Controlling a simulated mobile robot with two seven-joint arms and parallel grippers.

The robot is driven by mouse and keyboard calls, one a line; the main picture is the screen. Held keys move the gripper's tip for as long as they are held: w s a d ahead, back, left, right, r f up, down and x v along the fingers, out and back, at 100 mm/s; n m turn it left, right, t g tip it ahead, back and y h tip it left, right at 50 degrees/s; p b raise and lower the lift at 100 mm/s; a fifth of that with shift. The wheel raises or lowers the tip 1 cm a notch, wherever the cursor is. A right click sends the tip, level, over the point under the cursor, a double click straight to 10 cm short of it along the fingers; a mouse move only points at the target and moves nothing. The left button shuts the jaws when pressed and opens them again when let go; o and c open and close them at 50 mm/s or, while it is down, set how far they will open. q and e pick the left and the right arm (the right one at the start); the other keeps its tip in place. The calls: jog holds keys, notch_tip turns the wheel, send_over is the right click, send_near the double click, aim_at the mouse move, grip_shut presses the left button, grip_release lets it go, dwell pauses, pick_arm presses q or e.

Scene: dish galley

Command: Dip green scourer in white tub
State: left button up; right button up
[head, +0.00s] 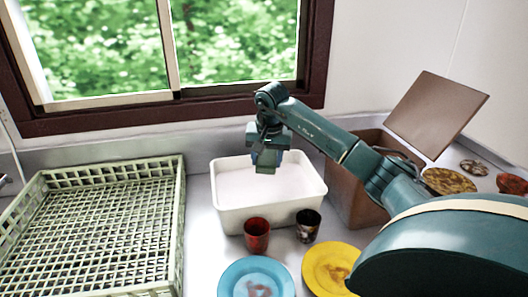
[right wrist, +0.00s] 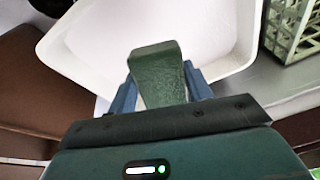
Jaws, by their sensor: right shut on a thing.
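The green scourer (head: 265,161) is a green block gripped in my right gripper (head: 266,152), which points down over the white tub (head: 262,215). In the right wrist view the scourer (right wrist: 158,72) sits between the blue fingers of the gripper (right wrist: 160,90), with the white tub (right wrist: 228,62) beyond it. In the head view the scourer appears against the tub's far inside wall. How far it is above the tub's bottom cannot be told. The tub's interior is white and no other object shows in it. My left gripper is not in view.
A pale green crate (head: 178,215) stands left of the tub. A red cup (head: 257,236) and a dark cup (head: 308,226) stand close before it, with a blue plate (head: 235,282) and yellow plate (head: 322,262) nearer. A brown box (head: 344,190) is at right.

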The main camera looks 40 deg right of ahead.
aim_at(267, 173)
jog(key=x, duration=0.1)
jog(key=b+x, duration=0.1)
jog(key=x, duration=0.1)
jog(key=shift+s+a+f, duration=0.15)
jog(key=shift+s+f, duration=0.1)
jog(key=shift+f, duration=0.1)
jog(key=shift+f+b, duration=0.7)
jog(key=shift+f, duration=0.05)
jog(key=b+x, duration=0.2)
jog(key=x, duration=0.1)
jog(key=s+b+x, duration=0.1)
jog(key=x, duration=0.1)
jog(key=shift+a+f, duration=0.25)
jog(key=shift+a, duration=0.05)
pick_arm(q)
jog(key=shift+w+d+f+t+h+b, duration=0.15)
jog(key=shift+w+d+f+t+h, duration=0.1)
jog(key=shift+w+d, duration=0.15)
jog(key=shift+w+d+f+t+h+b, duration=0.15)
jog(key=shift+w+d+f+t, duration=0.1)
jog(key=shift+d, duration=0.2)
pick_arm(e)
jog(key=shift+f, duration=0.3)
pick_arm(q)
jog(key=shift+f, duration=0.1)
pick_arm(e)
jog(key=shift+r, duration=0.1)
